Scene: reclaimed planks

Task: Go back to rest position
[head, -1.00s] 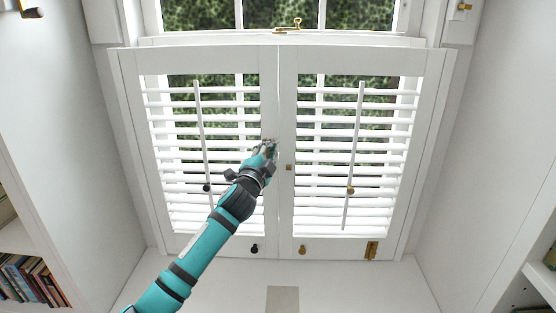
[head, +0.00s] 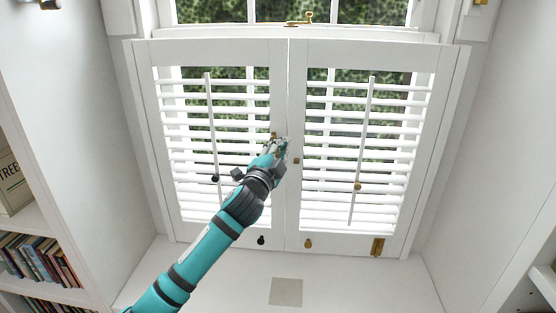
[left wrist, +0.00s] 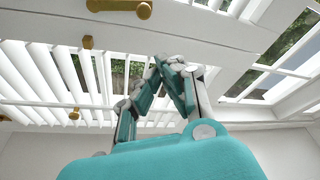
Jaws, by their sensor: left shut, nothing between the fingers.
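My left gripper (head: 281,148) is in front of the inner edge of the left shutter panel (head: 280,90), close to the seam between the panels. In the left wrist view my left gripper (left wrist: 168,66) shows its fingertips together, with nothing between them. I cannot tell from these views whether it touches the panel. The left and right shutter panels (head: 297,210) stand side by side and look closed, with their louvers tilted so that greenery shows through. My right gripper is not in view.
White walls (head: 75,130) flank the window recess. A bookshelf with several books (head: 40,262) stands at the left, and a shelf edge (head: 545,280) shows at the right. A brass latch (head: 308,18) sits on the window above. The space before the right panel is clear.

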